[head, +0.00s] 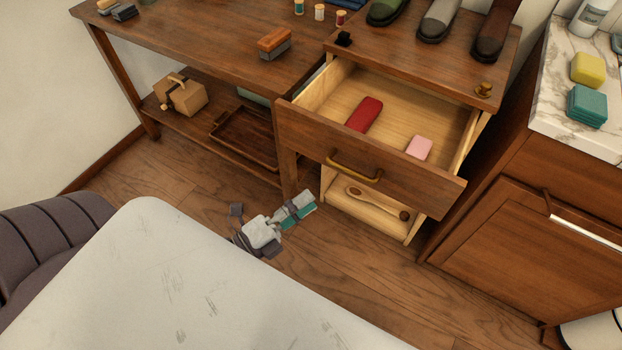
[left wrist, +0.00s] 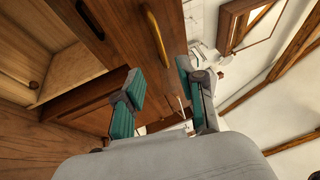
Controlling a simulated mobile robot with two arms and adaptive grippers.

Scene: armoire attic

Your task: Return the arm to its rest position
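My left gripper (head: 278,217) is low over the floor, in front of the wooden cabinet and left of the drawer handle (head: 353,174). In the left wrist view its two teal-padded fingers (left wrist: 160,85) stand apart with nothing between them, so it is open and empty. The brass handle also shows in the left wrist view (left wrist: 157,40), beyond the fingers and apart from them. My right gripper is in neither view.
The upper drawer (head: 400,172) is pulled out, holding a red case (head: 364,114) and a pink block (head: 418,147). Below it, a wooden spoon-like item (head: 375,202) lies in an open compartment. A marble-topped cabinet (head: 545,115) stands right. Open floor (head: 170,185) lies left.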

